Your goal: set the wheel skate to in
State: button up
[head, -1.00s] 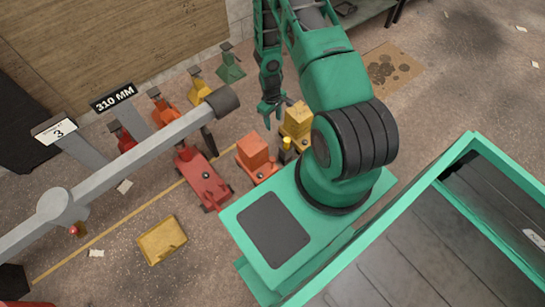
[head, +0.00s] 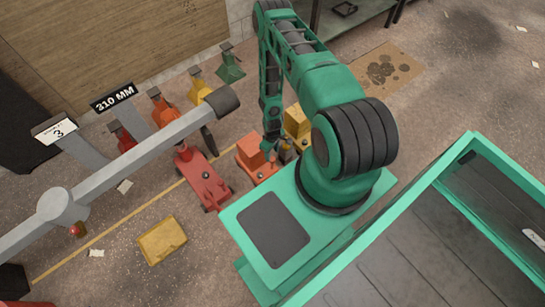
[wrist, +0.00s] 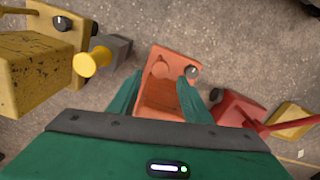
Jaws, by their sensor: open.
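No part is labelled as the wheel skate, so I cannot tell which one it is. An orange unit (head: 249,152) with a block on a flat base stands on the floor beside my pedestal. In the wrist view the orange unit (wrist: 160,70) shows a round peg and a dark knob (wrist: 193,71). My gripper (wrist: 160,88) is open, its fingers on either side of the orange unit in that picture; contact cannot be told. In the head view my gripper (head: 275,142) is low beside the orange unit, partly hidden by my arm.
A yellow unit (head: 297,119) stands behind, and a yellow knob (wrist: 99,57) on a grey block is left of my fingers. A grey bar (head: 140,150) crosses the head view.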

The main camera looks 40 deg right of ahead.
aim_at(272, 158)
jog(key=shift+f, duration=2.1)
